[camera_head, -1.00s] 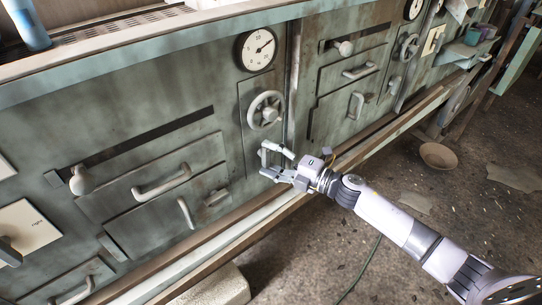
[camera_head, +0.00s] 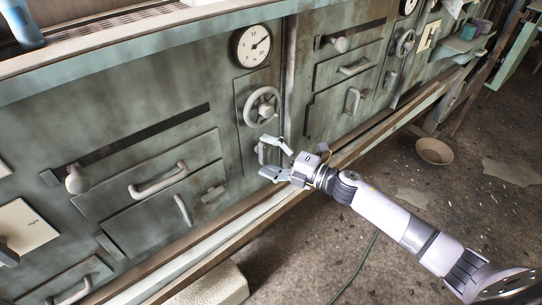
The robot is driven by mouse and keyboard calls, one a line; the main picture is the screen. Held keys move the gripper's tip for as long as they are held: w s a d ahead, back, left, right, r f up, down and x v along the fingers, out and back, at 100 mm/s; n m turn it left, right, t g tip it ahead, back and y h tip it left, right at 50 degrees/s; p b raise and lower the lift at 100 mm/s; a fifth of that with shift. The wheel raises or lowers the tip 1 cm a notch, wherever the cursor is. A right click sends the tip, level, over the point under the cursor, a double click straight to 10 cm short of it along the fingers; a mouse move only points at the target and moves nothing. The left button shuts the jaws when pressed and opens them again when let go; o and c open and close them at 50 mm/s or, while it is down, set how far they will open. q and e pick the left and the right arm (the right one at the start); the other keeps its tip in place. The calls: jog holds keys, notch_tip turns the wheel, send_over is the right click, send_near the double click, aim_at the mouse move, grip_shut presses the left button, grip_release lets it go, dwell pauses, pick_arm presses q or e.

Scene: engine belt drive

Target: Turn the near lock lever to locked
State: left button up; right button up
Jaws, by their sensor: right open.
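The near lock lever (camera_head: 262,153) is a small grey upright handle on the green panel, just below the near handwheel (camera_head: 262,106). My right gripper (camera_head: 268,155) is at this lever, its two fingers spread apart, one above and one below. The lever shows between the fingertips; whether either finger touches it I cannot tell. My left gripper is not in view.
A round gauge (camera_head: 251,46) sits above the handwheel. Drawer handles, such as the curved one (camera_head: 158,180), stick out at the left. A wooden ledge (camera_head: 222,247) runs below the panel. A bowl (camera_head: 434,151) lies on the floor at right.

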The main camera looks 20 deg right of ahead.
jog(key=v, duration=1.2)
